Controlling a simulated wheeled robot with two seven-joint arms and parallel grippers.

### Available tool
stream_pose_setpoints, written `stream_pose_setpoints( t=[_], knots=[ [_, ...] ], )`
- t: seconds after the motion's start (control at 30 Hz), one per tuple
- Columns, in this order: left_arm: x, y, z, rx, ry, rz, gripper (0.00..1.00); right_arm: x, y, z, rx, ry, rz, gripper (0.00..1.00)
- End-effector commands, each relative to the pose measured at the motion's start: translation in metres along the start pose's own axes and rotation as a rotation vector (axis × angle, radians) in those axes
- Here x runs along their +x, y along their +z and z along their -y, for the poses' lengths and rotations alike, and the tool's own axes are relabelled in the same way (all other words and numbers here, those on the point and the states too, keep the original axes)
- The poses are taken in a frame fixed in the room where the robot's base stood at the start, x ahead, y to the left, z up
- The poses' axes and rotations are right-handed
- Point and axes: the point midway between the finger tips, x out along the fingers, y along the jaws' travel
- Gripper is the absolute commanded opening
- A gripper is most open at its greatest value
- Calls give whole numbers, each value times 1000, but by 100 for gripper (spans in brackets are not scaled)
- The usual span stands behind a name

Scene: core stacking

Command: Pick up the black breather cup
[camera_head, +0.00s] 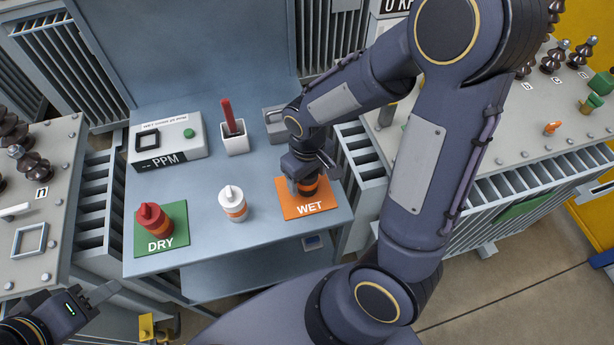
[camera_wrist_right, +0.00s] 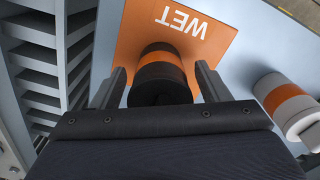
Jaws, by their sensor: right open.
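The black breather cup (camera_wrist_right: 160,75), with an orange band, stands on the orange WET mat (camera_head: 308,205). In the head view my right arm mostly hides the cup; part of its orange band (camera_head: 309,184) shows. My right gripper (camera_head: 304,180) is open over the cup. In the right wrist view its fingers (camera_wrist_right: 160,88) lie on either side of the cup, with a gap visible; contact cannot be told. My left gripper (camera_head: 90,298) is at the lower left of the head view, away from the bench, its jaw state unclear.
A white cup with an orange band (camera_head: 233,203) stands left of the WET mat. A red cup (camera_head: 153,219) stands on the green DRY mat (camera_head: 177,213). A PPM box (camera_head: 168,142) and a white holder with a red tool (camera_head: 234,142) are behind.

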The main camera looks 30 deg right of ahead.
Motion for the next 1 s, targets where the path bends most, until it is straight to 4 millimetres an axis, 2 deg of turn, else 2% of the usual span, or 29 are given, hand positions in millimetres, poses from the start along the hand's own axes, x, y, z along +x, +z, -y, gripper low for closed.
stream_pose_setpoints(
  t=[0.07,0.47,0.77,0.87,1.0],
  knots=[
    [0,0,0,0,0,0,40,0,0,0,0,0,0,69],
    [0,0,0,0,0,0,40,-1,0,0,0,0,-1,18],
    [0,0,0,0,0,0,40,-3,-1,0,0,0,-2,17],
    [0,0,0,0,0,0,40,-9,-1,0,0,-1,-5,17],
    [0,0,0,0,0,0,40,-31,-2,0,1,-1,-10,17]
  ],
)
